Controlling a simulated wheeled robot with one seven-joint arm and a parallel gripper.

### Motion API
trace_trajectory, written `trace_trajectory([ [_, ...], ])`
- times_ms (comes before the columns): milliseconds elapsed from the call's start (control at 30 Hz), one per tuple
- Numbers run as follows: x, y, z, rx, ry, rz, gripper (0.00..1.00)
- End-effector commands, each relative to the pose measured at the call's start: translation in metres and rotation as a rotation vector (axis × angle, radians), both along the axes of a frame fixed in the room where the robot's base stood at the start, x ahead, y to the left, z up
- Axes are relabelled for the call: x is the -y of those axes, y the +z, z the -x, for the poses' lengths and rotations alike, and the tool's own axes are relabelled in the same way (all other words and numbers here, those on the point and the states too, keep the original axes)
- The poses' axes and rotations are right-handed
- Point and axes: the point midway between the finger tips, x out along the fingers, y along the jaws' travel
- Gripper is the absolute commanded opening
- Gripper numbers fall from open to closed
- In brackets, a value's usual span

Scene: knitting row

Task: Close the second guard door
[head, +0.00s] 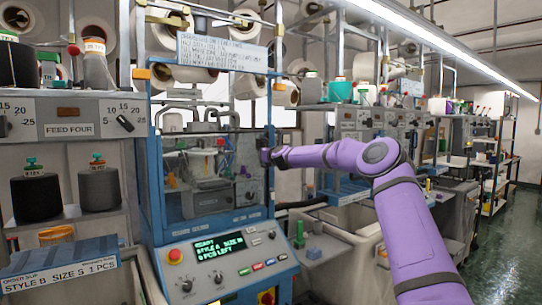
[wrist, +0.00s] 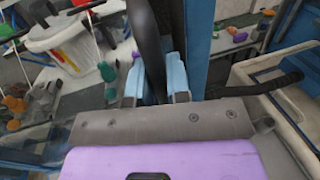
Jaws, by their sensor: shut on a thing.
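A blue-framed knitting machine (head: 146,200) stands left of centre in the head view. A tinted clear guard door (head: 205,180) covers the lower part of its front opening; the part above looks uncovered. My gripper (head: 265,156) is at the right edge of this door, at the end of my purple arm. In the wrist view, the light-blue fingers of my gripper (wrist: 156,82) are shut around a dark upright bar, which looks like the door handle (wrist: 147,35). The fingertips' contact is partly hidden by the bar. I cannot tell if the door is fully shut.
A lit control panel (head: 230,250) slopes out below the door. Yarn cones (head: 98,188) stand on the shelf at left. A grey bin (head: 335,250) is at the right of the machine. The green floor (head: 500,250) at far right is clear.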

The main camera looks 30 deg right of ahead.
Motion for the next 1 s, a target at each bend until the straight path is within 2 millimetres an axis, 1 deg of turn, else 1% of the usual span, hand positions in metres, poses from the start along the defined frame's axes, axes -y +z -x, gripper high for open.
trace_trajectory([
  [100,0.001,0.0,-0.01,0.002,0.014,-0.008,0.0],
  [300,0.0,0.0,-0.019,0.002,0.03,-0.006,0.0],
  [800,-0.001,0.001,-0.022,0.003,0.036,-0.005,0.0],
  [833,-0.001,0.001,-0.022,0.003,0.037,-0.005,0.24],
  [867,-0.001,0.001,-0.022,0.003,0.037,-0.004,0.31],
  [900,-0.001,0.001,-0.022,0.002,0.037,-0.004,0.4],
  [933,-0.001,0.001,-0.022,0.002,0.037,-0.004,0.42],
  [1000,-0.001,0.001,-0.022,0.002,0.037,-0.003,0.42],
])
